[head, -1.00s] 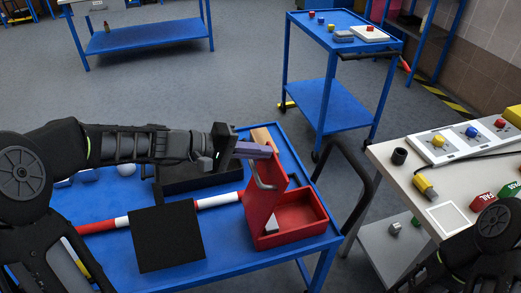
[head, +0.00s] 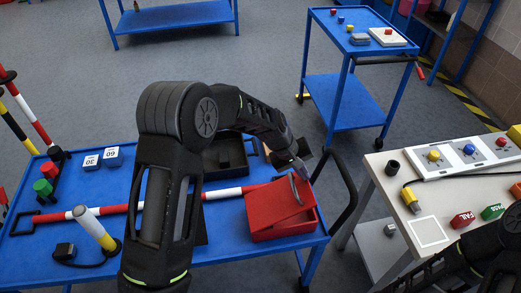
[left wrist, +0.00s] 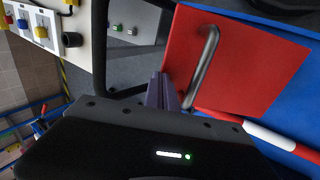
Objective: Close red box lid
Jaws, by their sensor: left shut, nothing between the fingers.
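The red box (head: 285,230) stands at the right end of the blue cart. Its red lid (head: 268,206) lies over it at a slant, with part of the box rim showing along the right side. The lid has a grey metal handle (head: 295,188). My left gripper (head: 303,173) is shut and empty at the lid's far right edge. In the left wrist view its purple-grey fingers (left wrist: 165,92) are together beside the handle (left wrist: 206,62), over the edge of the red lid (left wrist: 250,60). Whether they touch the lid is hard to tell.
A black tray (head: 205,160) lies behind the box. A red-and-white bar (head: 110,209) crosses the blue cart (head: 50,245). The cart's black handle (head: 347,195) rises right of the box. A pale workbench (head: 385,175) stands further right.

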